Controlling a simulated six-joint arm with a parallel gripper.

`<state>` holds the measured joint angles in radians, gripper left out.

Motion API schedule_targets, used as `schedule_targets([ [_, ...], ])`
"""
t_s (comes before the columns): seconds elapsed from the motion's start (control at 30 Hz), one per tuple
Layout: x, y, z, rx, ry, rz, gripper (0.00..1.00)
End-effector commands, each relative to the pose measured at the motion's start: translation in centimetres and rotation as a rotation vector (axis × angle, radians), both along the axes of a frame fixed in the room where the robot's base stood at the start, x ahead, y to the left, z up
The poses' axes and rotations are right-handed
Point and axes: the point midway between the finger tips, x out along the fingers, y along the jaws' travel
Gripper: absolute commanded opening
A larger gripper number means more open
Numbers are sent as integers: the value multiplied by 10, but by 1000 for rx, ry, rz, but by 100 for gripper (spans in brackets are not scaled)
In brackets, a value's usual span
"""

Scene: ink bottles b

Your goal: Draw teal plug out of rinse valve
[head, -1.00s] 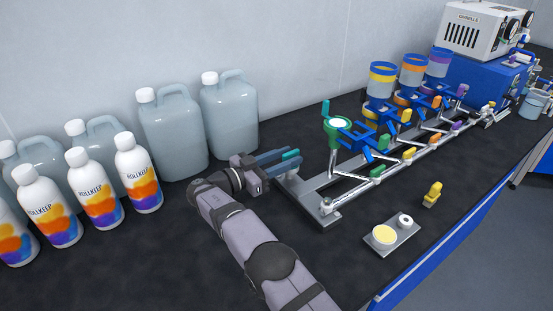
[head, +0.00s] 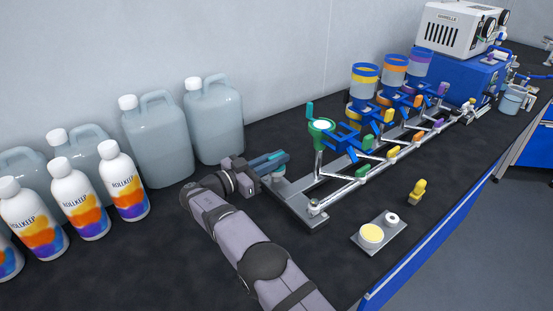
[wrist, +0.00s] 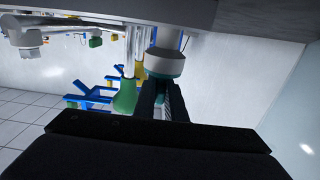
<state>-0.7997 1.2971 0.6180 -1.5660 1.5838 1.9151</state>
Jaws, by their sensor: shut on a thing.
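A small teal piece, which looks like the teal plug (head: 274,157), lies between the fingers of my gripper (head: 284,156) in the head view. The gripper is shut on it, low beside the left end of the grey rack. In the wrist view my gripper (wrist: 164,88) has its dark fingers around a teal rim (wrist: 162,75) just under a pale grey round part (wrist: 165,63). I cannot tell whether that part is the rinse valve or belongs to the plug. The fingers hide most of the plug, and whether it is seated is unclear.
The grey rack (head: 290,196) bears a green funnel (head: 320,125), blue holders and coloured taps. Grey jugs (head: 214,120) and white bottles (head: 125,180) stand left. A small plate (head: 378,232) and a yellow piece (head: 417,191) lie front right. Bare black table lies in front.

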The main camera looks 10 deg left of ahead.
Motion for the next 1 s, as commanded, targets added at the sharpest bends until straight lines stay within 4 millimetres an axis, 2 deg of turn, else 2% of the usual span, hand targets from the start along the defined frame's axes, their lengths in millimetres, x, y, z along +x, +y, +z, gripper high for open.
schedule_targets([
  [1.0,0,0,27,0,0,0,0],
])
